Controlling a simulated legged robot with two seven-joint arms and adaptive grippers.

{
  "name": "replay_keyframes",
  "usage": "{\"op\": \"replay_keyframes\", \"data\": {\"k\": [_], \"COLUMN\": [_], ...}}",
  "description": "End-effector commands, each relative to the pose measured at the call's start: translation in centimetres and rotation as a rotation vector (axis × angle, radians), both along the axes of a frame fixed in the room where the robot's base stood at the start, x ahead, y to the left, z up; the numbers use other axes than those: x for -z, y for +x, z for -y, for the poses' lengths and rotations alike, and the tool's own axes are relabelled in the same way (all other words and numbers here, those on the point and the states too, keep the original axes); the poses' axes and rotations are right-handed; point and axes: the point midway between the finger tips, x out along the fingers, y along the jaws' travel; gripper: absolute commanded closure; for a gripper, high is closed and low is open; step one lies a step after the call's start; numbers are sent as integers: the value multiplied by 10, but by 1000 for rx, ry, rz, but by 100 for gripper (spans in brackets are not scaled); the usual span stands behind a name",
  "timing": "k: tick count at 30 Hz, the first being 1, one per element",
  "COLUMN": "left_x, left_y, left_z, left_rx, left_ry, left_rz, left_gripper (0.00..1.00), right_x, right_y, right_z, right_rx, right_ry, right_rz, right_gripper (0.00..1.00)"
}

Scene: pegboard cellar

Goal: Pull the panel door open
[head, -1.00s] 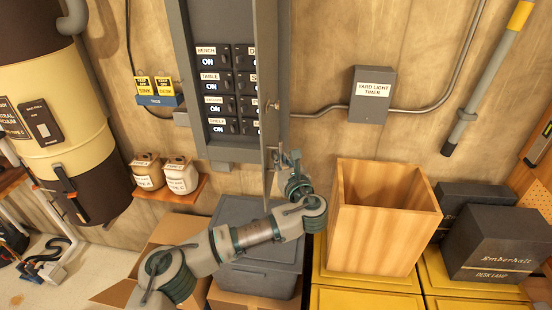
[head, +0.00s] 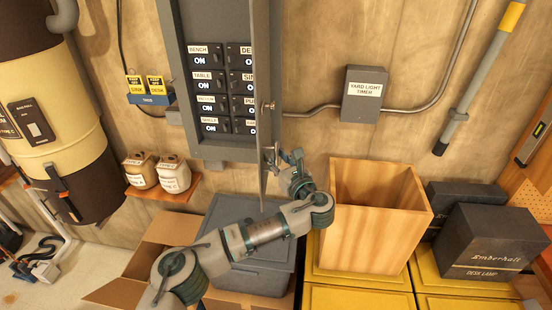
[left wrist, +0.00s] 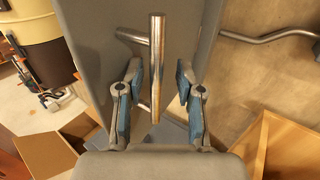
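The grey panel door (head: 264,90) stands open, nearly edge-on in the head view, in front of the breaker panel (head: 222,151). Two columns of switches show behind it. In the left wrist view the door (left wrist: 110,22) fills the middle, with its silver bar handle (left wrist: 157,55). My left gripper (head: 283,157) is at the lower part of the door, on its right side. In the left wrist view my left gripper (left wrist: 158,95) is open, and its fingers stand on either side of the handle's lower part with gaps. My right gripper is not in view.
A wooden bin (head: 372,220) stands close to the right of my left arm. A grey tote (head: 242,220) and an open cardboard box (head: 150,250) are below it. A shelf with two jars (head: 172,174) is left of the panel. A timer box (head: 364,95) is on the wall.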

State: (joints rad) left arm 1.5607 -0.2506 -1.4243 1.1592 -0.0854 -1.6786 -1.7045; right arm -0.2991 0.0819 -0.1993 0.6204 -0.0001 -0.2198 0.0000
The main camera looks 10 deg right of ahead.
Motion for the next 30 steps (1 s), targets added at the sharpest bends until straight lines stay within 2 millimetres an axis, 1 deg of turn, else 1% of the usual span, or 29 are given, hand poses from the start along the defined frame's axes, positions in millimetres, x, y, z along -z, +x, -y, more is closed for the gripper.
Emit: {"op": "replay_keyframes", "data": {"k": [5,7,11,14,18,22,24,27,30], "left_x": [-2,-2,-2,-1,0,1,1,2,2], "left_y": [0,-2,-12,-29,-60,-86,-96,-107,-112], "left_z": [-3,-3,1,8,21,30,34,37,37], "left_rx": [-1,0,2,3,5,3,2,1,0], "left_ry": [-3,-3,-3,-3,0,2,3,4,3], "left_rz": [2,3,3,2,1,0,0,0,-1], "left_gripper": [63,63,63,63,63,63,63,63,63], "right_x": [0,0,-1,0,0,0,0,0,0], "right_y": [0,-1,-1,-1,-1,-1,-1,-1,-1], "right_z": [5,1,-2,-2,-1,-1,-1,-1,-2], "right_rx": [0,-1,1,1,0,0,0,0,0], "right_ry": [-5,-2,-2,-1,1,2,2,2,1], "right_rz": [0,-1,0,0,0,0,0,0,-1], "right_gripper": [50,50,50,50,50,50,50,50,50]}}
